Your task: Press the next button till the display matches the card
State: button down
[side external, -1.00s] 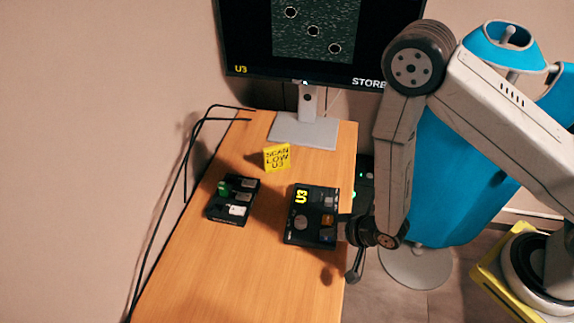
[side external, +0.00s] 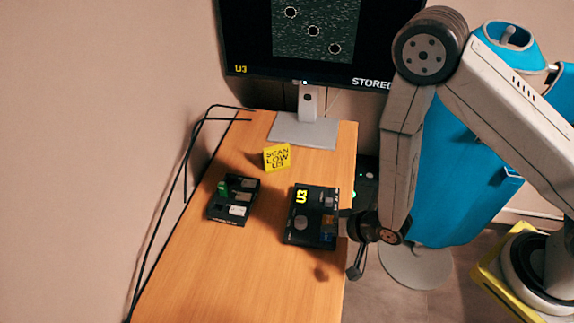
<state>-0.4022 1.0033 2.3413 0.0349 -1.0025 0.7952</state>
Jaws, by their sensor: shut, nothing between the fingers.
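The yellow card (side external: 277,157) stands upright on the desk and reads SCAN LOW U3. The black control box (side external: 290,237) lies to its lower right, with a yellow U3 on its display (side external: 302,196). A round grey control (side external: 301,222) and small orange and blue patches (side external: 328,227) show on its face; their labels are too small to read. My gripper (side external: 343,226) is shut and empty at the box's right edge. Its fingertips are hard to make out, so I cannot tell whether they touch a button.
A monitor (side external: 248,40) at the back shows U3, STORED and a grey picture with several ringed dots. A black tray (side external: 225,217) with a green piece and pale pieces sits left of the box. Cables (side external: 190,150) run along the desk's left edge. The front desk (side external: 220,285) is clear.

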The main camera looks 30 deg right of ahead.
aim_at(329, 237)
jog(key=shift+r, duration=2.45)
jog(key=shift+w+d+r, duration=0.15)
jog(key=shift+d+r, duration=0.1)
jog(key=shift+r, duration=0.05)
jog(key=s+d+r+n+g+h, duration=0.1)
jog(key=s+d+r+n+g, duration=0.1)
jog(key=d+r, duration=0.4)
jog(key=s+d+r+n+g+h, duration=0.2)
jog(key=s+d+r+g, duration=0.2)
jog(key=d+r, duration=0.3)
jog(key=shift+s+d+r+n, duration=0.15)
jog(key=shift+d+r+n, duration=0.05)
jog(key=shift+r+n, duration=0.2)
